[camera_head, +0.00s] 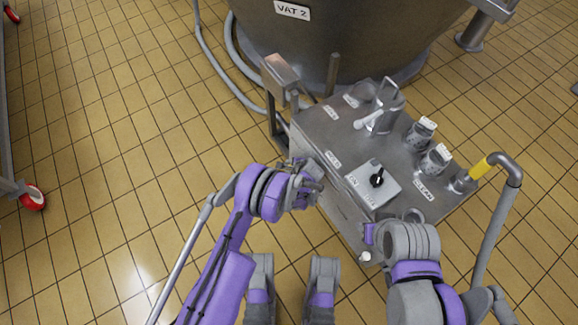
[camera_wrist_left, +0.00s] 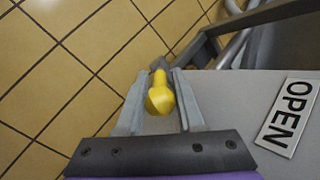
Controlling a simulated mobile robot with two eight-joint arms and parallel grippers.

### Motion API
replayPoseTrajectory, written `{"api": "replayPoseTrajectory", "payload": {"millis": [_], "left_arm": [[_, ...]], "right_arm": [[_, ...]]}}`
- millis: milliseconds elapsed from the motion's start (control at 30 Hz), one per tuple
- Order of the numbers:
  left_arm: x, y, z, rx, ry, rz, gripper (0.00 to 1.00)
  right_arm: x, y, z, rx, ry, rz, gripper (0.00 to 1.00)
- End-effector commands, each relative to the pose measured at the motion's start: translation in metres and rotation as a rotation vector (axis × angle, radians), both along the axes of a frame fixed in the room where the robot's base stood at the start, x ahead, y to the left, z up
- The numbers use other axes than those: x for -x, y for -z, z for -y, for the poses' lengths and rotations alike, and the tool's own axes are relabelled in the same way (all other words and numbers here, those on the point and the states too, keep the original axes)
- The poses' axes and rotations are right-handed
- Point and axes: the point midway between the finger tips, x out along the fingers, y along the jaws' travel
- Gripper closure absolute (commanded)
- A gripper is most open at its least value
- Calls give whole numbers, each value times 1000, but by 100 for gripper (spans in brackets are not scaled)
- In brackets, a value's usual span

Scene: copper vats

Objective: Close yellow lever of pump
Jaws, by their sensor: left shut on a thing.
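The pump (camera_head: 325,125) is a grey metal box in the head view, with labels, knobs and pipes on top. My left gripper (camera_head: 314,182) is at the pump's left side, near its upper edge. In the left wrist view the yellow lever (camera_wrist_left: 160,97) has a rounded knob and sits between my left gripper's two grey fingers, which are shut on it. An OPEN label (camera_wrist_left: 289,113) is on the grey panel right of the lever. In the head view the lever is hidden behind my gripper. My right arm is at the lower right, and its fingers cannot be made out.
The VAT 2 tank (camera_head: 340,35) stands behind the pump. A bent pipe with a yellow sleeve (camera_head: 482,168) rises at the pump's right. A grey hose (camera_head: 238,75) runs along the floor at the back left.

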Motion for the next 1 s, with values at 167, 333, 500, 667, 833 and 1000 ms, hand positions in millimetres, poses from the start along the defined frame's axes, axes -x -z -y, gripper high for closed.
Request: {"api": "replayPoseTrajectory", "payload": {"millis": [167,333,500,667,833,1000], "left_arm": [[1,1,2,4,1,-2,49],[0,1,1,2,0,-2,49],[2,-4,3,1,1,-1,49],[14,-24,11,2,3,-2,49],[31,-54,24,3,4,-1,49],[44,-76,33,2,3,-2,49]], "right_arm": [[0,0,0,0,0,0,55],[0,0,0,0,0,0,55],[0,-1,0,0,0,0,55],[1,-8,0,0,0,1,55],[3,-17,0,0,0,4,55],[4,-23,0,0,0,5,55]]}}
